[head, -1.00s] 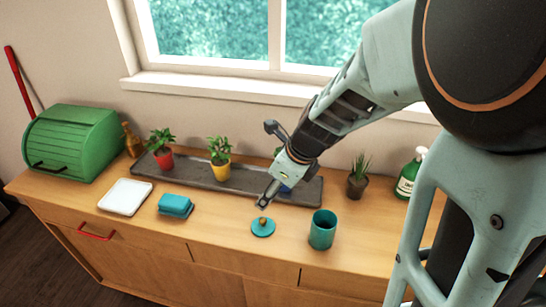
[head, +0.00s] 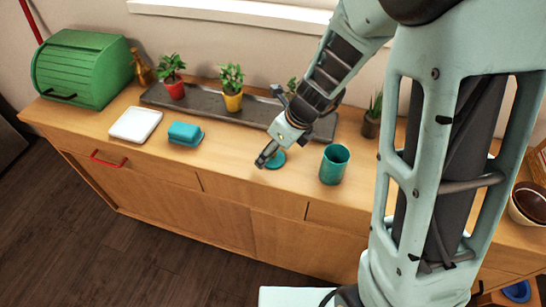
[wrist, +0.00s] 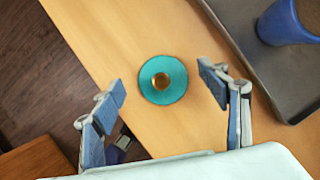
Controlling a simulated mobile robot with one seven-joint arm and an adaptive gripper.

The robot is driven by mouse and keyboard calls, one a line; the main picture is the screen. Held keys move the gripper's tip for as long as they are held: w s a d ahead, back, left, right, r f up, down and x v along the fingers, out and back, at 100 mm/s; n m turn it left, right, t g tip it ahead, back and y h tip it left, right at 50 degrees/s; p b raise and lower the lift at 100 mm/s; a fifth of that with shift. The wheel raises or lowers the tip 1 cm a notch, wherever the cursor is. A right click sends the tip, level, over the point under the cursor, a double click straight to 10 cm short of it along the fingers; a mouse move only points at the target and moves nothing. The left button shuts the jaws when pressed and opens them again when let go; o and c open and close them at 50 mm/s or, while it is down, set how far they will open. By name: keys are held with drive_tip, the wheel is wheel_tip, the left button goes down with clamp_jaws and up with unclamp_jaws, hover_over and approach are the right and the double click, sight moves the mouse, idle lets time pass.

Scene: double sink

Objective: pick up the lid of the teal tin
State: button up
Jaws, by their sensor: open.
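The lid of the teal tin is a round teal disc with a brass-coloured knob; it lies flat on the wooden counter, and in the wrist view the lid (wrist: 150,92) shows whole, between and beyond the fingertips. In the head view the lid (head: 277,160) is partly hidden by my gripper (head: 266,160), which is just above its left side. In the wrist view my gripper (wrist: 163,82) is open, its two fingers apart with nothing between them touching. The open teal tin (head: 334,165) stands upright on the counter, right of the lid.
A grey tray (head: 205,98) with potted plants runs along the back; a blue pot (wrist: 287,25) on it is near the right finger. A teal butter dish (head: 185,134), white plate (head: 135,124) and green bread box (head: 82,70) stand left. The counter's front edge is close.

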drive_tip(key=shift+w+a+f, duration=0.1)
drive_tip(key=shift+a+f, duration=0.05)
drive_tip(key=shift+f, duration=0.4)
drive_tip(key=c, duration=1)
drive_tip(key=shift+r, duration=0.15)
